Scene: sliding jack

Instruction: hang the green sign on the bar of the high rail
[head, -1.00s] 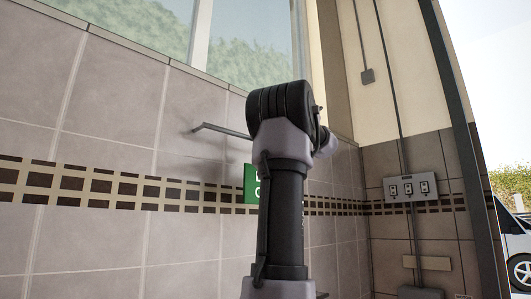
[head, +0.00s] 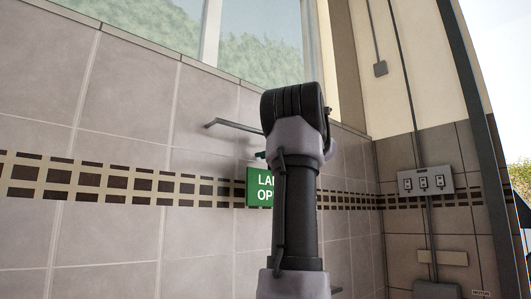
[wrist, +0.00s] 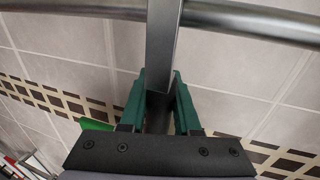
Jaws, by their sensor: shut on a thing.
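The green sign (head: 259,188) with white letters shows in the head view left of my arm, which hides its right part. A green edge (wrist: 95,124) shows at lower left in the wrist view. My gripper (wrist: 160,82) has its teal fingers shut on a grey metal strip (wrist: 162,45), which looks like the sign's hanger. The bar of the high rail (head: 236,126) juts from the wall above the sign, its right part hidden by my arm. In the wrist view the bar (wrist: 235,18) runs across the top, and the strip crosses it. I cannot tell whether they touch.
The tiled wall (head: 110,235) stands behind, with a window (head: 255,45) above. A grey switch box (head: 425,181) with a conduit is on the side wall at right. The space left of my arm looks clear.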

